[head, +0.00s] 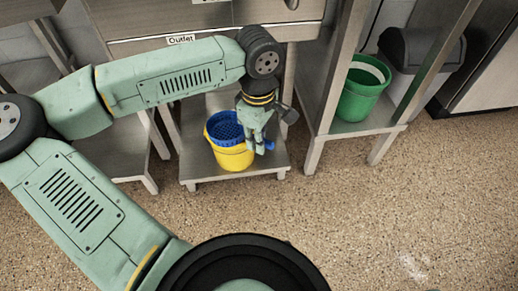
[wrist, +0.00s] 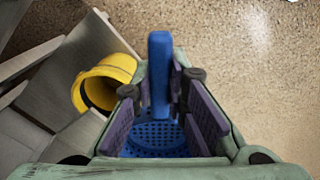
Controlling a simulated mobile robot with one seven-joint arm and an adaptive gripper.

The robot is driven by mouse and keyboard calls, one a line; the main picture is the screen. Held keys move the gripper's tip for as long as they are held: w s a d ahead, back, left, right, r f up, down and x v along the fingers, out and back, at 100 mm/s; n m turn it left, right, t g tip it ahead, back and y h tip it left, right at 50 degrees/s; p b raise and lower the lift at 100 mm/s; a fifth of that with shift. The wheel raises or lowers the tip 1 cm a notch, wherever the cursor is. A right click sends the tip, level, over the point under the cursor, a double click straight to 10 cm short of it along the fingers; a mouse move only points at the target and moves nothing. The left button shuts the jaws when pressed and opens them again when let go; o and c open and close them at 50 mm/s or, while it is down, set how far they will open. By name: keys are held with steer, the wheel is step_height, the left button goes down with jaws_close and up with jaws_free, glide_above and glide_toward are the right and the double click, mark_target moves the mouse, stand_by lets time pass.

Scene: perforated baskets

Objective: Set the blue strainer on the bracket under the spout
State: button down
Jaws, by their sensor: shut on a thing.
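The blue strainer (head: 225,127) has a perforated basket and an upright blue handle. In the wrist view the handle (wrist: 160,75) stands between my gripper's purple pads, with the perforated basket (wrist: 157,138) below. My gripper (head: 260,140) is shut on the strainer over the low metal shelf. In the head view the basket overlaps the mouth of the yellow bucket (head: 236,158). The wrist view shows this bucket (wrist: 122,67) to the left of the strainer, its dark opening clear of it. I cannot make out the spout or the bracket; my arm covers part of the area below the "Outlet" label (head: 181,39).
The low metal shelf (head: 200,172) bears the yellow bucket. A green bucket (head: 357,100) stands on another metal shelf to the right, near a grey bin (head: 420,50). Metal legs and counter edges surround the bucket area. The speckled floor (head: 400,200) in front is clear.

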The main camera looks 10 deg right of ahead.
steer(key=shift+d+f, duration=0.1)
steer(key=shift+f, duration=0.2)
steer(key=w+f, duration=0.2)
steer(key=w, duration=1.1)
steer(key=shift+w, duration=0.4)
steer(key=shift+f, duration=0.65)
stand_by(0.9)
steer(key=c, duration=1.5)
jaws_free()
